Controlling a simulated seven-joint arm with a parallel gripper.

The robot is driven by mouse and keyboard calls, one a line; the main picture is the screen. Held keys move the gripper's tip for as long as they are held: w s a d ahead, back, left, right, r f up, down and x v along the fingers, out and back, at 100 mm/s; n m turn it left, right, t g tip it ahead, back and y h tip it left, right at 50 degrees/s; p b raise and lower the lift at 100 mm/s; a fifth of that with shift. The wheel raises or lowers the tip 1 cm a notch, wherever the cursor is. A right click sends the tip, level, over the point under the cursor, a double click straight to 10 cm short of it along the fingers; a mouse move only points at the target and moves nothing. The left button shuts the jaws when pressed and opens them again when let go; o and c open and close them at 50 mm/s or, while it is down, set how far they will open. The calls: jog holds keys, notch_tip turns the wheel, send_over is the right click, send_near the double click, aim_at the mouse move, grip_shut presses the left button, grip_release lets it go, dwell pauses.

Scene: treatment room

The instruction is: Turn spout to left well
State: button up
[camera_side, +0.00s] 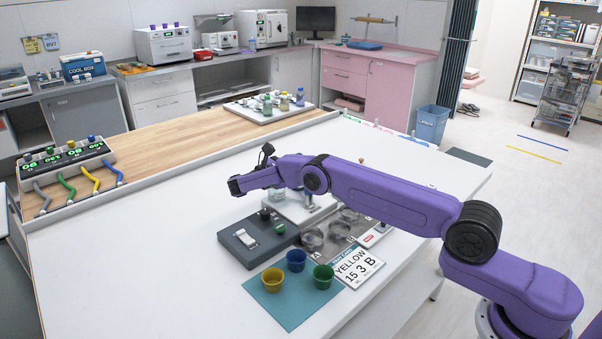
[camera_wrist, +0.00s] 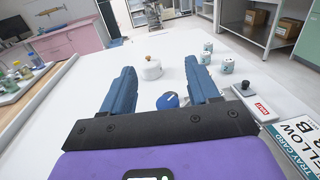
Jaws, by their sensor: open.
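My gripper (camera_side: 238,186) hangs over the white table at the left end of my arm in the side view. In the wrist view its two blue fingers (camera_wrist: 159,66) are wide apart with nothing gripped. A dark tray (camera_side: 330,232) with round metallic wells lies beneath my arm. One well (camera_side: 312,240) is by the letter A; another (camera_side: 347,215) is farther back. A white stand (camera_side: 298,208) is behind the tray, partly covered by my arm. I cannot make out the spout; my arm may hide it. A grey box (camera_side: 258,238) with a white switch and dark knob stands left of the wells.
Yellow (camera_side: 272,280), blue (camera_side: 296,261) and green (camera_side: 322,277) cups stand on a teal mat (camera_side: 290,312).

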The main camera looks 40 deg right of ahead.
jog(key=shift+r, duration=0.4)
